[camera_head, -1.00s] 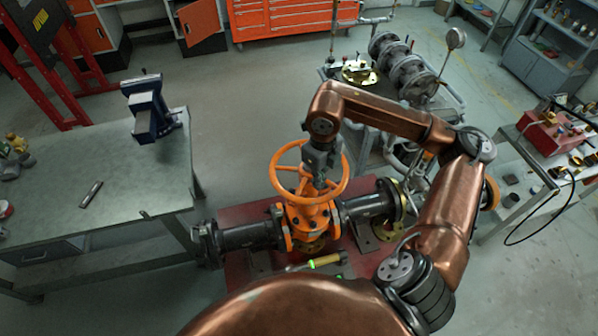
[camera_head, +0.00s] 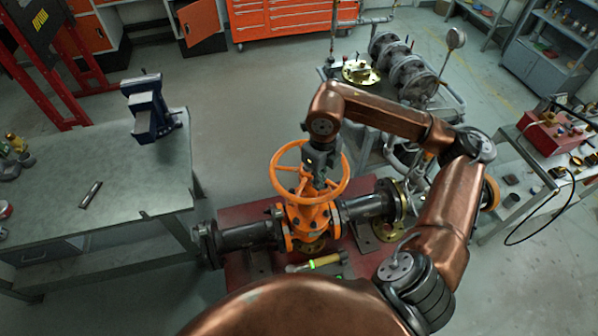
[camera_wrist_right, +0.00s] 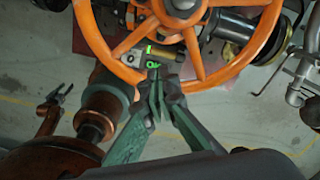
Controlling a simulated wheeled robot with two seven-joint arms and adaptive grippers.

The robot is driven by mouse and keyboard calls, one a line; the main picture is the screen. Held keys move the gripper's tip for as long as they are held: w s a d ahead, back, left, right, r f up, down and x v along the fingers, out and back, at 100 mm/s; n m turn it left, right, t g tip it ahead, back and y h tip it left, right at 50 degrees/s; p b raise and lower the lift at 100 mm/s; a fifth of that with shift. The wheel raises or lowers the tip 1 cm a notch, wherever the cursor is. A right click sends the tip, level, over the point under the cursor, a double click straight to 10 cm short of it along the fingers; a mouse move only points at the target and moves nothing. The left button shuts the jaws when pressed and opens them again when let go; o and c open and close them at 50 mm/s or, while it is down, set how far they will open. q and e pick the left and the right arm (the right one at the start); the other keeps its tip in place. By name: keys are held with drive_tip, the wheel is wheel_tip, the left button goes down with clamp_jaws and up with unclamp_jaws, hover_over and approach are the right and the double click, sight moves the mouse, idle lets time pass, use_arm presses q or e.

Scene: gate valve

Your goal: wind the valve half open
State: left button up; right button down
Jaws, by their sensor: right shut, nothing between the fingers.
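The orange valve handwheel (camera_head: 282,158) sits on the orange gate valve body (camera_head: 309,218), between two dark flanged pipes. The stem is largely hidden in the head view.
A grey workbench (camera_head: 120,190) with a blue vise (camera_head: 148,108) stands at left. A green-lit yellow tool-like item (camera_head: 325,261) lies on the red base (camera_head: 240,214) below the valve. A pipework cart (camera_head: 405,75) stands behind; a side table is at right.

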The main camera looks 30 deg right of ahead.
sight(332, 185)
wheel_tip(332, 185, down, 6)
drive_tip(key=b, duration=0.4)
drive_tip(key=shift+r, duration=0.25)
idle(0.3)
drive_tip(key=shift+d, duration=0.1)
drive_tip(key=d+b, duration=0.2)
drive_tip(key=d, duration=0.2)
drive_tip(key=shift+s+d+f+b, duration=0.1)
drive_tip(key=shift+s+d+b, duration=0.05)
drive_tip(key=shift+d+b, duration=0.25)
drive_tip(key=w+d, duration=0.4)
drive_tip(key=w, duration=0.1)
drive_tip(key=w+d, duration=0.2)
drive_tip(key=w, duration=0.1)
drive_tip(key=shift+w+d+r, duration=0.2)
drive_tip(key=shift+d+r, duration=0.05)
drive_tip(key=shift+d, duration=0.15)
drive_tip(key=shift+w+p, duration=0.35)
drive_tip(key=shift+w, duration=0.4)
